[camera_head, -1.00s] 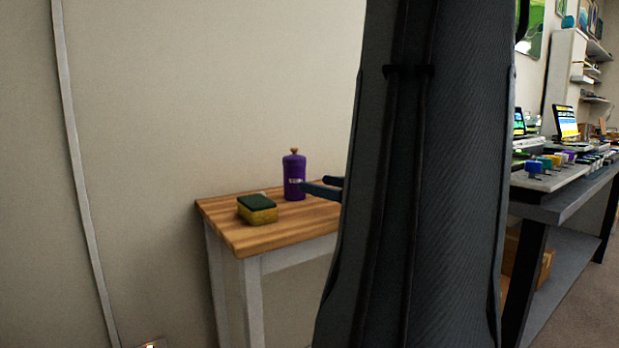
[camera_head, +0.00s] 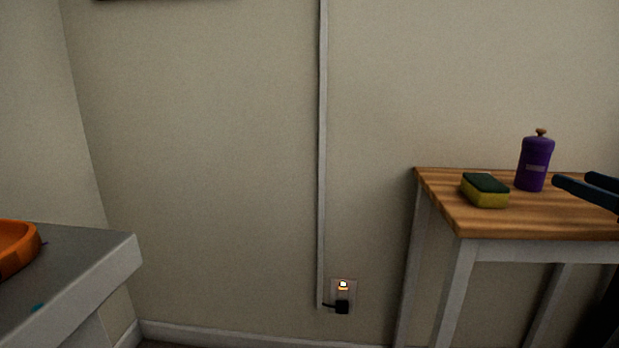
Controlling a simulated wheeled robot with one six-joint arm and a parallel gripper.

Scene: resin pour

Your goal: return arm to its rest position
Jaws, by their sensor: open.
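My gripper (camera_head: 584,190) shows at the right edge, with two dark blue-grey fingers pointing left and a gap between them. It is open and empty. Its fingers show in front of the wooden table, just right of a purple bottle (camera_head: 535,164) with a cork-coloured top, which stands upright on the table. The rest of my arm is outside the view.
A yellow and green sponge (camera_head: 484,191) lies on the wooden table (camera_head: 545,222). At left is a grey counter (camera_head: 88,262) with an orange bowl-like object (camera_head: 17,248). A plug sits in a wall socket (camera_head: 343,290). Floor-level room between counter and table looks clear.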

